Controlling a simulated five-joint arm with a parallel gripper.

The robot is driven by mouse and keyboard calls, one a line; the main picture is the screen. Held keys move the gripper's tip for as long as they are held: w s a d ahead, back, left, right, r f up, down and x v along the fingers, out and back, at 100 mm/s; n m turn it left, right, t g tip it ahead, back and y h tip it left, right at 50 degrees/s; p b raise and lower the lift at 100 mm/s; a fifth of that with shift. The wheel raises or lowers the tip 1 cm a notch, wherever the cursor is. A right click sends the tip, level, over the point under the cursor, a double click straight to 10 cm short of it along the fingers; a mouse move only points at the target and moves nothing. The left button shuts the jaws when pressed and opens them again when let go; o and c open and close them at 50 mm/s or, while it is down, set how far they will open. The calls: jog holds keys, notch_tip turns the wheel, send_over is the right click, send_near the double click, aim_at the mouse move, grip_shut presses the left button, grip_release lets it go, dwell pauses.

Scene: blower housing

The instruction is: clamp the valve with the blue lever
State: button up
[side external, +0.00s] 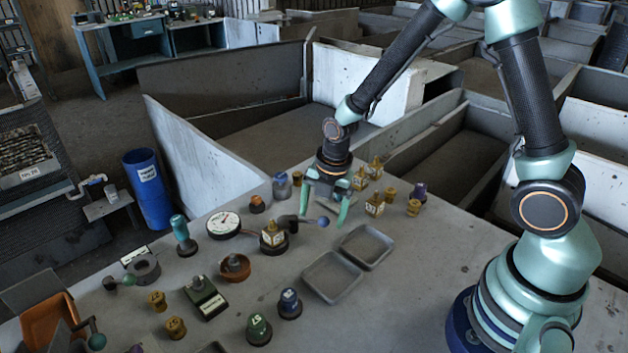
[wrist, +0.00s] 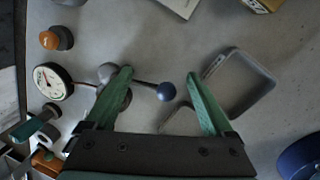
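The valve with the blue lever (side external: 289,221) lies on the grey table beside a brass-topped part. Its thin lever ends in a blue ball, which shows at the fingers in the side view. In the wrist view the grey valve body (wrist: 108,73) is partly behind the left finger, and the lever runs right to the blue ball (wrist: 167,91), which appears between the fingers. My gripper (side external: 323,207) has two green fingers, wide apart and pointing down, with nothing held; it also shows in the wrist view (wrist: 159,73). I cannot tell its exact height above the lever.
A round gauge (side external: 223,223) stands left of the valve. Two empty grey trays (side external: 331,277) (side external: 367,246) lie to its right and front. Several brass fittings (side external: 375,205) stand behind. Another lever with a green ball (side external: 97,341) is at lower left.

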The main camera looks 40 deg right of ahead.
jog(key=shift+w+d+r, duration=0.1)
jog(key=shift+w, duration=0.05)
jog(key=shift+r, duration=0.1)
jog(key=shift+r, duration=0.25)
notch_tip(320, 180, up, 11)
jog(key=s, duration=0.2)
jog(key=shift+s+r, duration=0.1)
jog(key=shift+c, duration=0.2)
jog(key=f+m, duration=0.1)
jog(key=f, duration=0.3)
jog(key=a+f+m, duration=0.1)
jog(key=f, duration=0.2)
jog(key=w+f+m, duration=0.1)
jog(key=f, duration=0.3)
jog(key=shift+w+a+f, duration=0.1)
jog(key=shift+a+f, duration=0.05)
jog(key=shift+f, duration=0.2)
